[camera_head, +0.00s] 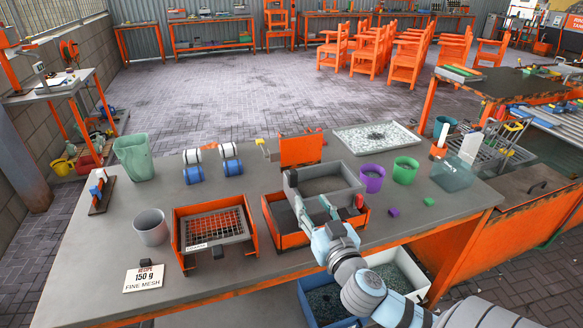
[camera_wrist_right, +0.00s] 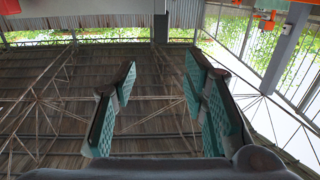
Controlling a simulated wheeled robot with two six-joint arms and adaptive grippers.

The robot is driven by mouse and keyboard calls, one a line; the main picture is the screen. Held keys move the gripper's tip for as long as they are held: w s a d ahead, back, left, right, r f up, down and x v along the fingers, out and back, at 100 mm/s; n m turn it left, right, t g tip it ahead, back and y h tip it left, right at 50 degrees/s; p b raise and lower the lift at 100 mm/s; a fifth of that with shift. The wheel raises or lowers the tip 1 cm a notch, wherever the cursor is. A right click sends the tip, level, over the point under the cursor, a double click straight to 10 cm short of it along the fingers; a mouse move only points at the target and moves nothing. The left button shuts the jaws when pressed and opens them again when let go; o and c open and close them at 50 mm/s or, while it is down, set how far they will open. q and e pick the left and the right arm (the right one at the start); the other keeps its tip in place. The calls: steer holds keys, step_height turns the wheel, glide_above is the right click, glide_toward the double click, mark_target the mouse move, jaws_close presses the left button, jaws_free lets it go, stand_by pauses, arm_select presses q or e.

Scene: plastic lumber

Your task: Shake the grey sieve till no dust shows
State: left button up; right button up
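The grey sieve (camera_head: 345,168) is a square-framed box in the middle of the table in the head view. It sits at the back of an orange open-topped box (camera_head: 270,212), partly over it; I cannot tell what it rests on. Its inside looks plain grey, and dust cannot be made out. My right gripper (camera_head: 315,208) is at the sieve's near side, above the orange box. In the right wrist view its teal-padded fingers (camera_wrist_right: 160,110) stand apart with only roof and windows between them; the sieve does not show there. My left gripper is not in view.
An orange holder with a mesh screen (camera_head: 216,225) stands left of the orange box. Purple (camera_head: 371,178) and green (camera_head: 405,170) cups are to the right. A tray of grey grains (camera_head: 345,134) lies behind. A recipe card (camera_head: 144,279) reads 150 g, fine mesh.

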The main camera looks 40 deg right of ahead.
mark_target(294, 174)
steer(key=x, duration=0.4)
steer(key=p+x, duration=0.1)
steer(key=x, duration=0.9)
steer(key=shift+w+a+r, duration=0.1)
steer(key=shift+w+r, duration=0.1)
steer(key=shift+r, duration=0.1)
steer(key=shift+s, duration=0.1)
steer(key=shift+c, duration=0.6)
jaws_close()
